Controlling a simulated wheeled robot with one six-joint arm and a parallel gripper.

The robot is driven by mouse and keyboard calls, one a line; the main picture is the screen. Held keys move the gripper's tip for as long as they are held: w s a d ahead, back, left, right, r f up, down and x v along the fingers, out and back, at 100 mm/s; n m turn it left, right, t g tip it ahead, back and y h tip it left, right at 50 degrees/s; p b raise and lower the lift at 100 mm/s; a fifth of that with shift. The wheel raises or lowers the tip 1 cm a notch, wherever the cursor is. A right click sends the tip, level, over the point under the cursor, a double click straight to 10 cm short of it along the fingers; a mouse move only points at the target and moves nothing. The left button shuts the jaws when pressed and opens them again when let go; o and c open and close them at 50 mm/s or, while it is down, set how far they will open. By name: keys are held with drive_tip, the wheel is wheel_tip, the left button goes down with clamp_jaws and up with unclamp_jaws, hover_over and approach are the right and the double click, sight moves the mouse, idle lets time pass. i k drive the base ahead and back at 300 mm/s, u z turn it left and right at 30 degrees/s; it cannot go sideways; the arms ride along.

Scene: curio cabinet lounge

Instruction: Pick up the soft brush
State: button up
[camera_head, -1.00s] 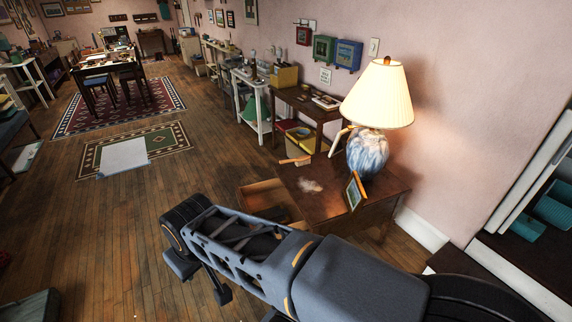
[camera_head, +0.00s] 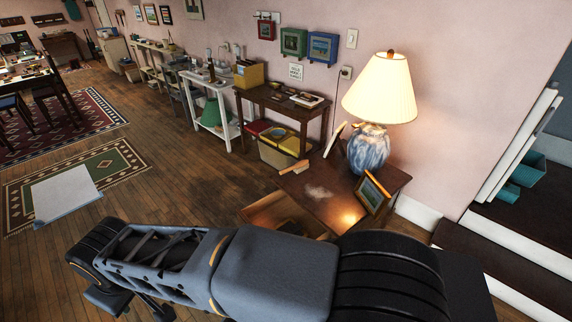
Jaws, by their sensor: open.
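A small tan wooden piece (camera_head: 295,167), which looks like the soft brush, lies at the back left corner of the small brown side table (camera_head: 345,207). It is small in view, so I cannot be sure of its bristles. My arm stretches across the bottom of the view, in front of the table. My gripper (camera_head: 128,304) is at the lower left, partly hidden behind the arm, with its dark fingers apart and nothing seen between them. It is well to the left of the table and apart from the brush.
A lit lamp (camera_head: 372,150) and a picture frame (camera_head: 371,192) stand on the side table. Its drawer (camera_head: 282,213) is pulled open. A console table (camera_head: 285,105) stands behind along the wall. Dark steps (camera_head: 500,262) are at the right. Open wood floor (camera_head: 180,185) lies left.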

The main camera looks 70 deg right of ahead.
sight(301, 166)
drive_tip(key=z, duration=0.5)
drive_tip(key=i, duration=1.05)
drive_tip(key=z, duration=1.55)
drive_tip(key=i, duration=0.45)
drive_tip(key=z, duration=0.3)
